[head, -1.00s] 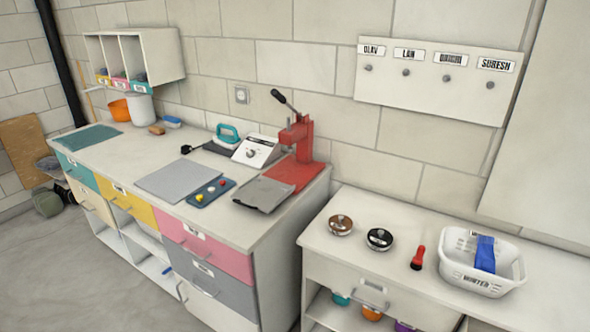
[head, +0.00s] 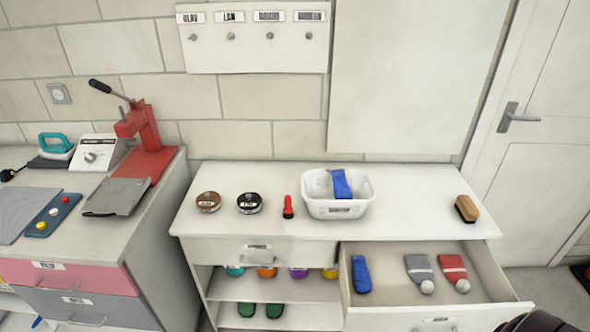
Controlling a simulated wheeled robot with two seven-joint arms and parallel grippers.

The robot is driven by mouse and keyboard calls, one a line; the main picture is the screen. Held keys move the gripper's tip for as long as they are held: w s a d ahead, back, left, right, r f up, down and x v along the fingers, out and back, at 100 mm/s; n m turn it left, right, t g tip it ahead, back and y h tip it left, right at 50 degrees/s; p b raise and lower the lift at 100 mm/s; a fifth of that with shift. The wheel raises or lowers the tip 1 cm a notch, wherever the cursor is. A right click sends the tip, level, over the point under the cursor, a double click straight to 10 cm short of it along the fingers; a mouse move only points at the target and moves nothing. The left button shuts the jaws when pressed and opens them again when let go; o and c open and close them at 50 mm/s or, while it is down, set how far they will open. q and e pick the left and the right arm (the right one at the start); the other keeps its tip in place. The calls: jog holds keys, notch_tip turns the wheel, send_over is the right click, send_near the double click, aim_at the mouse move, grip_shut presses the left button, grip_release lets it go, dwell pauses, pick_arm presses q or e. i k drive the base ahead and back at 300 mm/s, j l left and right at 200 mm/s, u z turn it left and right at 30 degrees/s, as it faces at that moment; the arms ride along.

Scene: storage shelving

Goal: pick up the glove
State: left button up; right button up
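A blue cloth item (head: 341,184), which looks like a glove, hangs over the back rim of a white basket (head: 322,208) on the right cabinet. A second blue item (head: 361,274), also glove-like, lies flat at the left inside the open drawer (head: 435,314). I cannot tell for sure that either is a glove.
On the cabinet top (head: 420,215) are two round tins, a red-and-black object (head: 288,207) and a brush (head: 467,208). A door (head: 540,150) stands right.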

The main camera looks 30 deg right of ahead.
aim_at(363, 280)
jog(key=z, duration=1.55)
